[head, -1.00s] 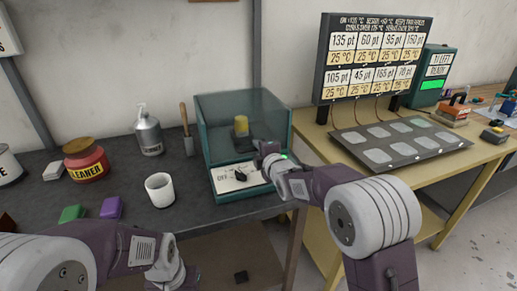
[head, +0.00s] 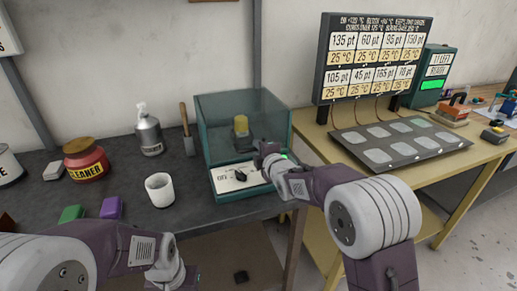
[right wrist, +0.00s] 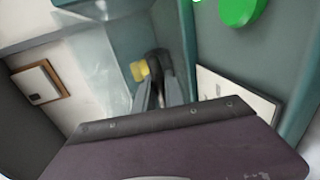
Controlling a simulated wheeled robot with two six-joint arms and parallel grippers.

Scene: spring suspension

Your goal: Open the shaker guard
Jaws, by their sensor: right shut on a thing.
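The shaker is a teal box with a see-through guard (head: 222,108) on the dark bench in the head view. A yellow-topped item (head: 241,124) stands inside it. A white panel with a dark knob (head: 240,176) is at its front. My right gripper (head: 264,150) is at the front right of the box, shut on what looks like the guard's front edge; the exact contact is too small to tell. In the right wrist view, its grey fingers (right wrist: 156,88) are close together near the yellow item (right wrist: 139,70). My left gripper (head: 182,277) is low at the bench front, its jaws unclear.
A white cup (head: 160,190), a spray bottle (head: 149,132), a red cleaner jar (head: 86,162) and purple and green blocks stand left of the shaker. A yellow table (head: 310,130) with a dark plate of pads (head: 385,160) is at right. Green button (right wrist: 240,8) beside my right gripper.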

